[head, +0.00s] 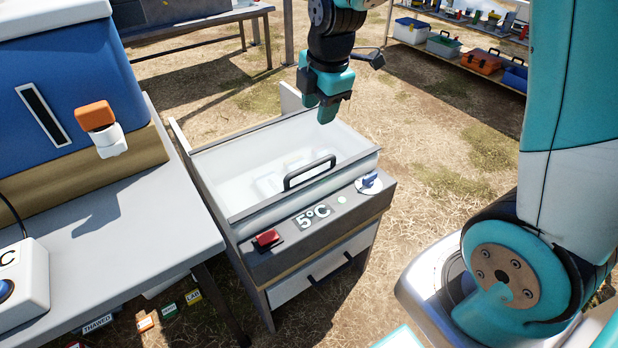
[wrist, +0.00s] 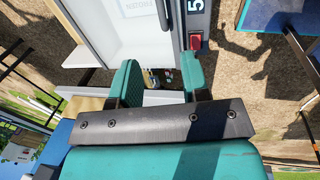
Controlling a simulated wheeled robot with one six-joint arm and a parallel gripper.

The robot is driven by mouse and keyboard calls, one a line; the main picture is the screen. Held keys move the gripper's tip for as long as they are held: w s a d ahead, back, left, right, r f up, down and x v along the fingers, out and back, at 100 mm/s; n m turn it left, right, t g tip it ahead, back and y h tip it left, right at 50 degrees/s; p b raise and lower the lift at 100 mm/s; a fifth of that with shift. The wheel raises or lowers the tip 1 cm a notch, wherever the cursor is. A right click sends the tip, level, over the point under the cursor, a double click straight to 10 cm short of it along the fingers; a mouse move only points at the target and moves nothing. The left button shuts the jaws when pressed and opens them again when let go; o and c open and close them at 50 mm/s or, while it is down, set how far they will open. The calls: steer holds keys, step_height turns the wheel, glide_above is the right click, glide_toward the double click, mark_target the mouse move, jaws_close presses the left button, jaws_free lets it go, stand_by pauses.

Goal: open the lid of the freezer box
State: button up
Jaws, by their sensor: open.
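The freezer box (head: 255,258) is a white and grey chest beside the table, with a dark front panel reading 5°C. Its top looks like a clear lid (head: 235,160), lying flat, with pale items visible beneath. A black bar handle (head: 309,172) stands near the lid's front edge; part of it shows at the top of the wrist view (wrist: 162,14). My gripper (head: 328,112) is above the box's back right side, pointing down, apart from the handle. In the wrist view its two teal fingers (wrist: 161,84) are spread with nothing between them.
A grey table (head: 120,225) with a blue cooler (head: 60,85) stands close on the left. The front panel carries a red switch (head: 267,238) and a blue and white knob (head: 369,183). A shelf of coloured boxes (head: 455,58) is at the back right. Dry grass lies open between.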

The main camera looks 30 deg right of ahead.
mark_target(309, 165)
steer(key=w+f+b, duration=0.1)
steer(key=f, duration=0.4)
steer(key=w+f+b, duration=0.1)
steer(key=f, duration=0.5)
steer(key=w+f+b, duration=0.1)
steer(key=f, duration=0.5)
steer(key=shift+w+f+b, duration=0.15)
steer(key=shift+w+b, duration=0.1)
steer(key=shift+b, duration=0.05)
jaws_close()
